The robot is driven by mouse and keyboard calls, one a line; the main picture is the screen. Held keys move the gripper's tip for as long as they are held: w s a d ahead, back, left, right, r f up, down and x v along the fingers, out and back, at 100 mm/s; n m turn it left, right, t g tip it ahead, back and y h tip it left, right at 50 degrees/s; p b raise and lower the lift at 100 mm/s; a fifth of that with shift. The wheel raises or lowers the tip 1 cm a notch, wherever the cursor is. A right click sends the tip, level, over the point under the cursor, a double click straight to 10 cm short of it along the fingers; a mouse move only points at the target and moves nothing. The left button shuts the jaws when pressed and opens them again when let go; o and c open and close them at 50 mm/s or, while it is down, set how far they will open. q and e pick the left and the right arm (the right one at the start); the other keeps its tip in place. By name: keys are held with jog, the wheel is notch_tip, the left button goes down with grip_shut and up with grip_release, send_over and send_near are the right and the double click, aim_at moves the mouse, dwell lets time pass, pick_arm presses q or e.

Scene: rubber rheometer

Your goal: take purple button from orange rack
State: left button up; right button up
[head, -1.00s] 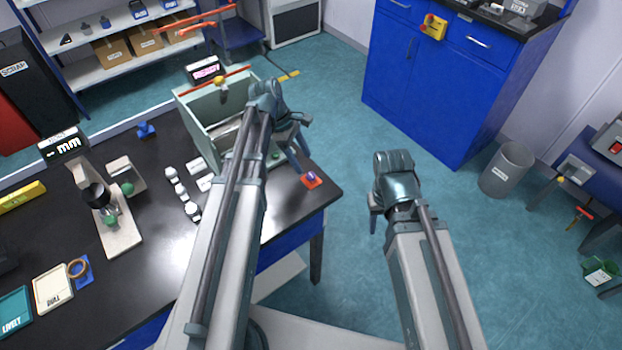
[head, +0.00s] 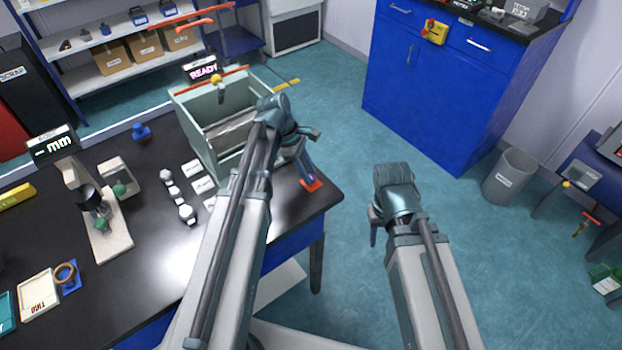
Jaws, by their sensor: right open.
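The small orange rack (head: 313,186) lies on the black bench near its right corner. The purple button is hidden in the head view now, behind the fingers of my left gripper. My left gripper (head: 304,165) reaches down to the rack, its tip at or just above it. Whether its jaws are open or shut on the button cannot be made out. My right gripper (head: 374,224) is open, off the bench to the right over the floor, mostly hidden by its own wrist.
A pale green open-topped box (head: 200,125) with a READY display (head: 204,71) stands close left of my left gripper. White round pieces (head: 187,214) and a gauge stand (head: 110,235) are further left. A blue cabinet (head: 440,90) and a bin (head: 508,177) stand across the floor.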

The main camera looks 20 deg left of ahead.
pick_arm(q)
grip_shut()
